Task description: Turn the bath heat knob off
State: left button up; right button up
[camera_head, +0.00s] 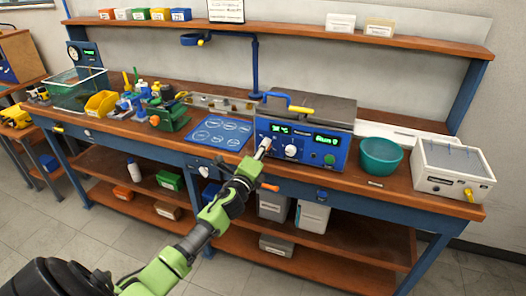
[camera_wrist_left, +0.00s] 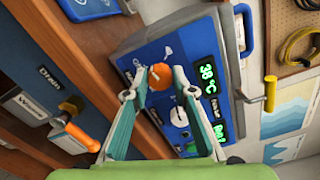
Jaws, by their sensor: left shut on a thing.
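The blue control panel of the bath (camera_head: 310,142) carries green displays, the left one reading about 38 °C. In the wrist view this display (camera_wrist_left: 208,78) is right of my fingers. My left gripper (camera_head: 264,146) is at the left part of the panel. In the wrist view my left gripper (camera_wrist_left: 161,76) has its fingertips closed around a small orange knob (camera_wrist_left: 161,74). The fingers hide part of the knob and its markings. A white knob (camera_head: 290,150) sits right of my gripper on the panel; it also shows in the wrist view (camera_wrist_left: 179,116). My right gripper is not in view.
An orange drain handle (camera_head: 270,187) sticks out below the panel, near my left wrist. A teal bowl (camera_head: 380,156) and a white box (camera_head: 452,170) stand right of the bath.

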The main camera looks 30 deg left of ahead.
pick_arm(q)
jog(key=n, duration=0.6)
jog(key=shift+f, duration=0.1)
jog(key=shift+n, duration=0.3)
dwell(0.3)
jog(key=o, duration=1.1)
jog(key=shift+s, duration=0.1)
jog(key=v, duration=1.1)
jog(key=shift+s+d, duration=0.2)
jog(key=shift+s, duration=0.2)
